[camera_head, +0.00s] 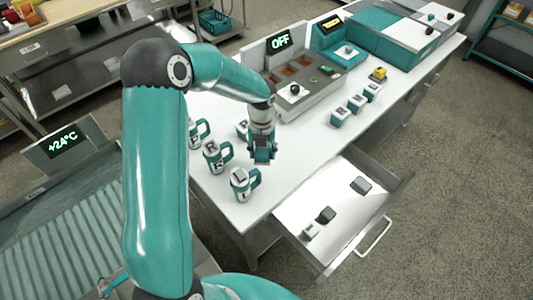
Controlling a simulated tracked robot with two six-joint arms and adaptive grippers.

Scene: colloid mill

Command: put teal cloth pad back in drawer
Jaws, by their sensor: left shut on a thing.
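My left gripper (263,152) points down over the white table, to the right of the mugs. It is shut on a small dark teal piece, which I take to be the teal cloth pad (264,157); the fingers hide much of it. The drawer (290,222) under the table is pulled open, below and right of the gripper. Inside it lie a grey block (361,185), a dark block (326,214) and a small white block (309,231), with bare floor between them. My right gripper is not in view.
Several teal-and-white mugs (240,183) stand left of the gripper near the table's edge. A machine with an OFF display (280,42) stands behind it. Small labelled cubes (340,117) stand to the right. The table top between gripper and drawer is clear.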

